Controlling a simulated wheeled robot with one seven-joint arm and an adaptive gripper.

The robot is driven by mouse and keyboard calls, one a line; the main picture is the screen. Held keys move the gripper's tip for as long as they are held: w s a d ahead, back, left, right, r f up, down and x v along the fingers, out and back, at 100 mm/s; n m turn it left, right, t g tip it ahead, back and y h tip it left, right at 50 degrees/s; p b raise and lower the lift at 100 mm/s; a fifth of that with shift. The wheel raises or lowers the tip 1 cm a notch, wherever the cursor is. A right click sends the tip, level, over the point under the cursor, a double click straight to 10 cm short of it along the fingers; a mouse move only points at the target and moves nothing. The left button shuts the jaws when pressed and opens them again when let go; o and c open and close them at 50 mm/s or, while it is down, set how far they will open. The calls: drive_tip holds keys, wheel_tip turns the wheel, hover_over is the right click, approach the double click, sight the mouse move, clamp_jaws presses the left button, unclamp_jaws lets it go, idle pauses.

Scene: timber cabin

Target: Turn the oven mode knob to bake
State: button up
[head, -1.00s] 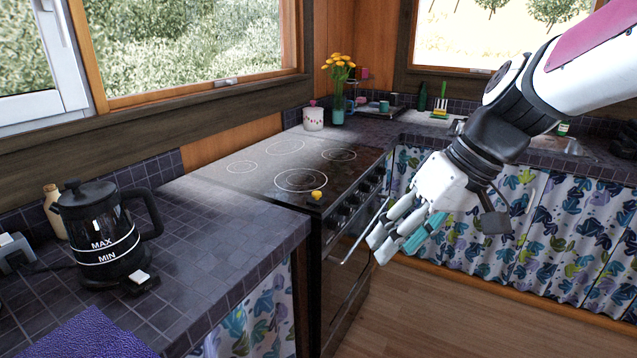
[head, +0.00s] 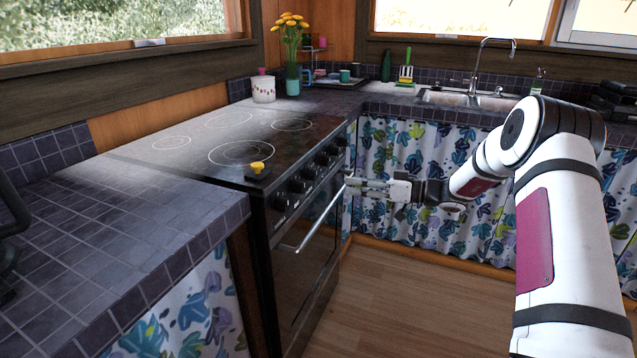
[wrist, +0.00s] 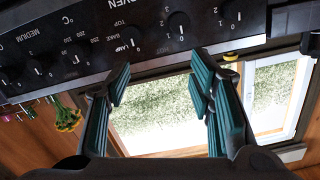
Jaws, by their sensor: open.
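The oven (head: 320,215) has a black front panel with a row of dark knobs. In the wrist view the panel (wrist: 100,65) crosses the top, and its print looks tilted. The oven mode knob (wrist: 132,43) is beside the words BAKE, TOP and LAMP; its exact pointer setting is too small to tell. My gripper (wrist: 160,88) is open and empty, its teal-padded fingers spread below the panel in the picture. In the head view my gripper (head: 350,187) points left toward the oven front, near the far end of the knob row. I see no contact with a knob.
The oven handle (head: 312,222) sticks out below the knobs. A yellow-topped black object (head: 257,171) stands on the cooktop's front edge. A curtained counter (head: 400,150) with a sink is behind my arm. The wooden floor (head: 400,300) before the oven is clear.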

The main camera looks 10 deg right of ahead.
sight(317, 176)
wheel_tip(317, 176, down, 3)
drive_tip(key=w+d+t, duration=0.2)
drive_tip(key=w+d, duration=0.1)
drive_tip(key=x, duration=0.4)
drive_tip(key=b+x, duration=0.1)
drive_tip(key=x, duration=0.4)
drive_tip(key=b+x, duration=0.1)
drive_tip(key=x, duration=0.3)
drive_tip(key=shift+s+a, duration=0.25)
drive_tip(key=shift+a, duration=0.3)
drive_tip(key=shift+c, duration=0.4)
clamp_jaws()
